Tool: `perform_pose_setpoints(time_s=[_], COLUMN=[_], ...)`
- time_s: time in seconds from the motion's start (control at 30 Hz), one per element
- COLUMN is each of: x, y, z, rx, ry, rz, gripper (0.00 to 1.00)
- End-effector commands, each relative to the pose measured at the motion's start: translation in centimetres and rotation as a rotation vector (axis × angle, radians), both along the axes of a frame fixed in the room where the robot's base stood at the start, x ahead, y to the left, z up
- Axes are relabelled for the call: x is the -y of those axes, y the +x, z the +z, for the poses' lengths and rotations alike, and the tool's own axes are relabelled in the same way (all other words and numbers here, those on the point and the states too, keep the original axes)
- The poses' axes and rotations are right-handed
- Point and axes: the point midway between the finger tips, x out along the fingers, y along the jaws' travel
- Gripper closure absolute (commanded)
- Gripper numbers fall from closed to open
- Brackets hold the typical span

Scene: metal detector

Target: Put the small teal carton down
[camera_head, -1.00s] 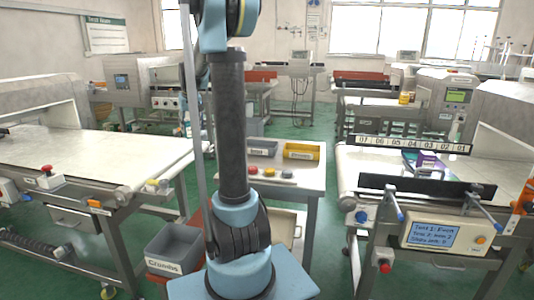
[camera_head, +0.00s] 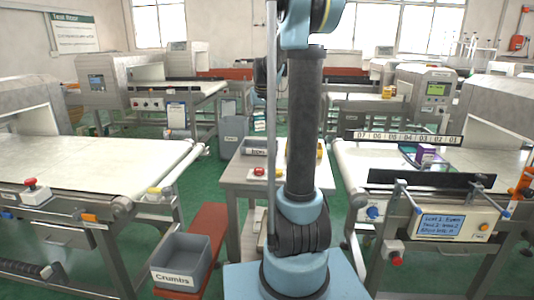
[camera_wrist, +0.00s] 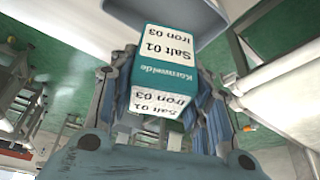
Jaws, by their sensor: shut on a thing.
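The small teal carton (camera_wrist: 167,72) has white label panels reading "Salt 01 Iron 03" and a teal band reading "Kornweide". In the wrist view it sits between the fingers of my gripper (camera_wrist: 163,88), which is shut on it. A grey, tray-like surface (camera_wrist: 190,12) shows beyond the carton; I cannot tell whether the two touch. In the head view my arm rises in the middle, and the gripper and carton are out of the picture.
A small table (camera_head: 238,173) with bins stands behind my arm. A grey "Crumbs" bin (camera_head: 184,262) is at front left. Conveyors flank me at left (camera_head: 100,165) and right (camera_head: 362,170); a purple box (camera_head: 427,152) is on the right one. Green floor lies between.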

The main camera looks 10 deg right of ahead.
Motion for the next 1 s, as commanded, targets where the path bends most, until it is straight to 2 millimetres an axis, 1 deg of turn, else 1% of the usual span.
perform_pose_setpoints(time_s=[0.47, 0.57, 0.7, 0.8, 1.0], x=[0.0, 0.0, 0.0, 0.0, 0.0], y=[0.0, 0.1, 0.0, 0.0, 0.0], z=[-0.2, -1.3, -3.6, -4.9, -6.3], rx=[0.000, 0.000, 0.000, 0.000, 0.000], ry=[0.000, 0.000, 0.000, 0.000, 0.000], rz=[0.000, 0.000, 0.000, 0.000, 0.000], gripper=[0.82, 0.82, 0.82, 0.82, 0.82])
